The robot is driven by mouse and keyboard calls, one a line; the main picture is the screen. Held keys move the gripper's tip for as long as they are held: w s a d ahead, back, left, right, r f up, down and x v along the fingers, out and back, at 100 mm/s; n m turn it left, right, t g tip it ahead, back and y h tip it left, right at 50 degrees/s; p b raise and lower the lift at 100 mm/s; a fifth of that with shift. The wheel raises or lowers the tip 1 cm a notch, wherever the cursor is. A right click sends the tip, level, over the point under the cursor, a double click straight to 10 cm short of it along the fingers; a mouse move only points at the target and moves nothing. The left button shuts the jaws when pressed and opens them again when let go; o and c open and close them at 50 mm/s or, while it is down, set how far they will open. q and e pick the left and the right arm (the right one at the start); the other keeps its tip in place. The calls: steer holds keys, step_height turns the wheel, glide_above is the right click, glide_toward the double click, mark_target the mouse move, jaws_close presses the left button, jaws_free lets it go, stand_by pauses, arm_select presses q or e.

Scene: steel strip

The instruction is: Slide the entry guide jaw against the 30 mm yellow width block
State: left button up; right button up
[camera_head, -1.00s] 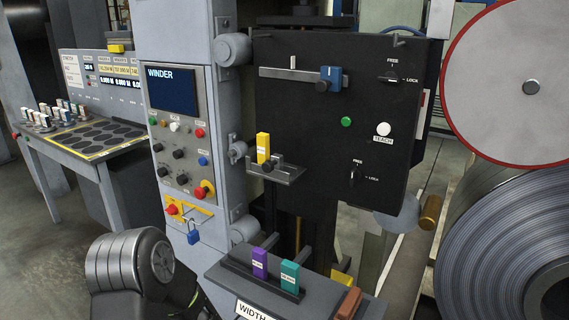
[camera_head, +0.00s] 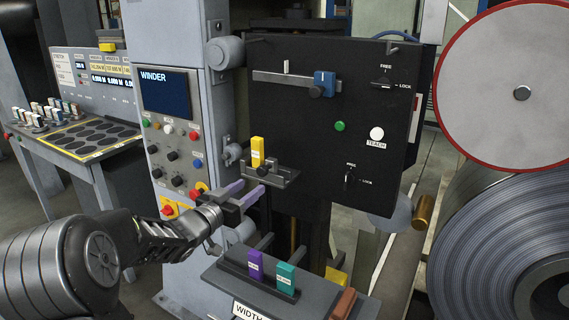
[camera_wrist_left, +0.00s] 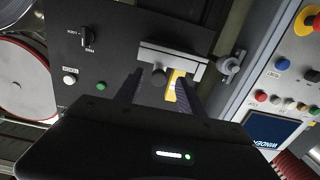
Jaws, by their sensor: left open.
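The yellow width block (camera_head: 258,152) stands upright on a small grey bracket (camera_head: 282,181) on the front of the black panel. A dark round knob (camera_head: 262,171) sits at its foot; I cannot clearly single out the guide jaw from the bracket. My left gripper (camera_head: 253,186) is open and empty, just below and in front of the bracket. In the left wrist view the fingers (camera_wrist_left: 160,84) point at the bracket (camera_wrist_left: 172,58), with the knob (camera_wrist_left: 158,76) and yellow block (camera_wrist_left: 172,90) appearing between them. Contact cannot be told. My right gripper is not in view.
A blue slider (camera_head: 325,83) sits on a rail higher on the black panel (camera_head: 310,130). A holder below carries a purple block (camera_head: 255,266) and a teal block (camera_head: 286,280). The winder control panel (camera_head: 172,130) stands close left of my gripper. A large coil (camera_head: 490,240) fills the right.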

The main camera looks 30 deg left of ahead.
mark_target(260, 170)
arm_select(q)
steer(key=shift+s+a+r, duration=0.1)
steer(key=shift+a+r, duration=0.1)
steer(key=shift+r, duration=1.05)
steer(key=shift+w+p, duration=0.95)
steer(key=shift+w, duration=3)
jaws_close()
